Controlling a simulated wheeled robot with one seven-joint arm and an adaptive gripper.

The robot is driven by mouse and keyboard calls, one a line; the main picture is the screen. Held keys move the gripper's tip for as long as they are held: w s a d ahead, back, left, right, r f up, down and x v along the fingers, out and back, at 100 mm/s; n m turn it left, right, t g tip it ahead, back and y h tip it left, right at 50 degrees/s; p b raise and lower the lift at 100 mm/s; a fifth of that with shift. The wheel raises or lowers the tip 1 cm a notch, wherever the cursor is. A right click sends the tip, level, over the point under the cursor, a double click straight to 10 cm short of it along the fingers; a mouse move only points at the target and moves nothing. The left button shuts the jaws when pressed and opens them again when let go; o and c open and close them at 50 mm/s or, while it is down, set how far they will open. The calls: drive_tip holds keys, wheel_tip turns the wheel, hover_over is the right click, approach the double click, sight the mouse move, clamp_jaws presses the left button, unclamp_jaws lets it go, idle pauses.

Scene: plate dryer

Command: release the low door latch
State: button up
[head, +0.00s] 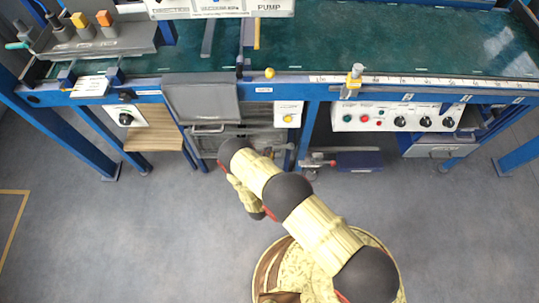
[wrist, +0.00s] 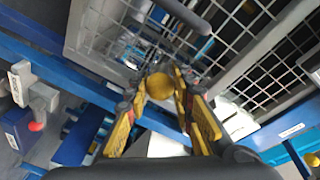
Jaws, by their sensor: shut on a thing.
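A round yellow knob (wrist: 160,86) shows in the middle of the wrist view, in front of a grey-framed wire-mesh door (wrist: 112,50). I take the knob to be the latch's grip; the rest of the latch is not clear. My gripper (wrist: 159,84) has yellow-padded fingers on both sides of the knob and is shut on it. In the head view, my arm reaches to the low cabinet (head: 207,142) under the bench and hides the gripper and the held knob.
The blue bench frame (head: 310,92) runs above the cabinet. A white control panel (head: 385,118) with knobs and buttons hangs at the right. A blue vise-like tool (head: 357,162) sits low beside the cabinet. The grey floor (head: 130,230) in front is clear.

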clamp_jaws()
drive_tip(key=shift+r, duration=0.1)
